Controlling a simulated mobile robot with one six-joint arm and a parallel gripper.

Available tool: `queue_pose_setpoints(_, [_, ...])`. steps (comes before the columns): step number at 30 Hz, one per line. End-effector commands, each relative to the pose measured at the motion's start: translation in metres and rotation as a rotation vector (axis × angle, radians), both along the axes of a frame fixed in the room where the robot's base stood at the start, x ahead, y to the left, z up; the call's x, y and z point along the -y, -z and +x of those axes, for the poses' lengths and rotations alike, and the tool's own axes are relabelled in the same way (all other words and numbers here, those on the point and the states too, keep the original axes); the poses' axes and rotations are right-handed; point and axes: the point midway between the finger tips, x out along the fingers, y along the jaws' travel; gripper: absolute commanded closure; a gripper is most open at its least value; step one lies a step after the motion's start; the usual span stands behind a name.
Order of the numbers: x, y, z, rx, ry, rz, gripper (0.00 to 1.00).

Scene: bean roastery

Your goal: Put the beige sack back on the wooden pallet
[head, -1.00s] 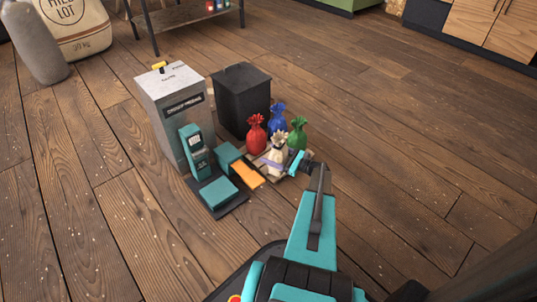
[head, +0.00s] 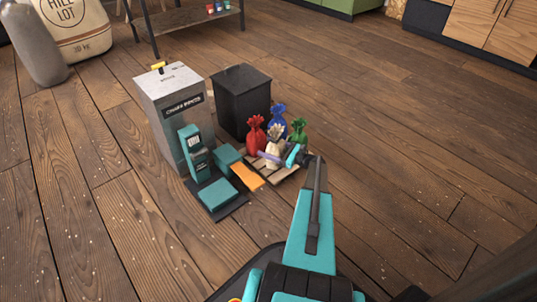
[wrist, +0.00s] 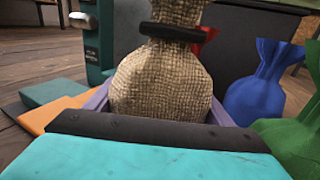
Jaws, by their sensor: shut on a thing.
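The beige sack (head: 275,148) is among the other sacks over the wooden pallet (head: 285,174). In the wrist view the sack (wrist: 160,85) is upright, with coarse burlap cloth and a black band round its neck. My gripper (head: 279,158) is shut on it, low on its body. Lilac jaw parts show on both sides of the sack in the wrist view. The pallet's front slats are bare below the sack. Whether the sack's base touches the pallet is hidden by my gripper.
A red sack (head: 256,136), a blue sack (head: 277,120) and a green sack (head: 299,131) stand close around it. A dark box (head: 242,105) is behind, a grey cabinet (head: 172,105) left. A teal machine with an orange part (head: 246,176) adjoins the pallet. Floor right is clear.

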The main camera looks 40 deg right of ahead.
Motion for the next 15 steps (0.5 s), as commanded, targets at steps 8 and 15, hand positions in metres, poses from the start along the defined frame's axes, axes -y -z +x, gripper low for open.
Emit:
queue_pose_setpoints(8, [0.002, 0.025, 0.002, 0.005, 0.000, 0.000, 0.82])
queue_pose_setpoints(15, [0.002, 0.033, 0.002, 0.005, 0.000, 0.000, 0.82])
